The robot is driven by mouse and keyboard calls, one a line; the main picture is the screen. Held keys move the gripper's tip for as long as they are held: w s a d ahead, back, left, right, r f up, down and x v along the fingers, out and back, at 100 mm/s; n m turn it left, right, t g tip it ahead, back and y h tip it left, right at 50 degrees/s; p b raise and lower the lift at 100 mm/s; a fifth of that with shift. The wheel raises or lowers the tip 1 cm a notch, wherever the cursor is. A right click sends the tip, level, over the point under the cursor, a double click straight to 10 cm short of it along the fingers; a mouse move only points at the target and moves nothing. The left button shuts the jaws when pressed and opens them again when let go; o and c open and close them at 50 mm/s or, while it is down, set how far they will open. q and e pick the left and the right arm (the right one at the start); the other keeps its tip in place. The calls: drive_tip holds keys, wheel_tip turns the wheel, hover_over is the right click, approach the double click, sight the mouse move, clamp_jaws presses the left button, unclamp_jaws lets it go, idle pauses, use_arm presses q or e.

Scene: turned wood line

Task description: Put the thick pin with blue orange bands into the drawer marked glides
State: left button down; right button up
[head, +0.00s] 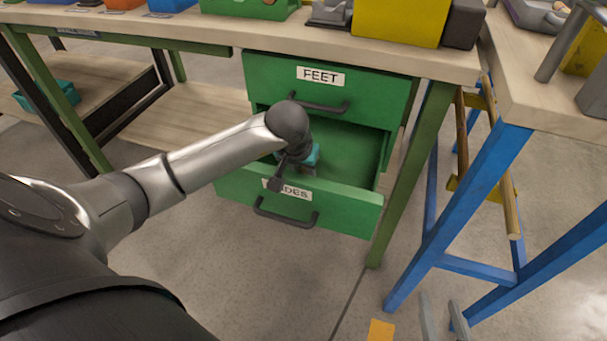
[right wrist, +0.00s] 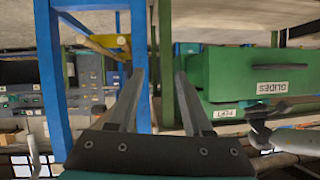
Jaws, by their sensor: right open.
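The drawer marked glides (head: 345,203) is the lower green drawer under the bench in the head view, and it is pulled open. My left arm reaches over it, and part of its label is covered. My left gripper (head: 290,172) is at the drawer's front, mostly hidden by my own wrist, so its jaws cannot be made out. My right gripper (head: 443,314) is low at the bottom right, open and empty, away from the drawer. In the right wrist view its fingers (right wrist: 163,100) are apart, with the glides drawer (right wrist: 228,80) to the right. I see no thick pin with blue orange bands.
The feet drawer (head: 375,87) above is shut. A green bench leg (head: 412,170) stands right of the drawers. A blue-legged table (head: 465,205) stands further right. Boxes, including a yellow one (head: 400,20), line the bench top (head: 230,35). Floor in front is mostly clear.

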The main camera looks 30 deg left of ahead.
use_arm(q)
drive_tip(key=shift+f, duration=0.3)
use_arm(e)
drive_tip(key=shift+a+r, duration=0.15)
drive_tip(key=shift+a, duration=0.1)
use_arm(q)
drive_tip(key=shift+f, duration=0.1)
use_arm(e)
drive_tip(key=shift+t, duration=0.3)
use_arm(q)
drive_tip(key=shift+f, duration=0.1)
drive_tip(key=c, duration=0.6)
unclamp_jaws()
use_arm(e)
drive_tip(key=shift+a+r, duration=0.1)
drive_tip(key=shift+a, duration=0.05)
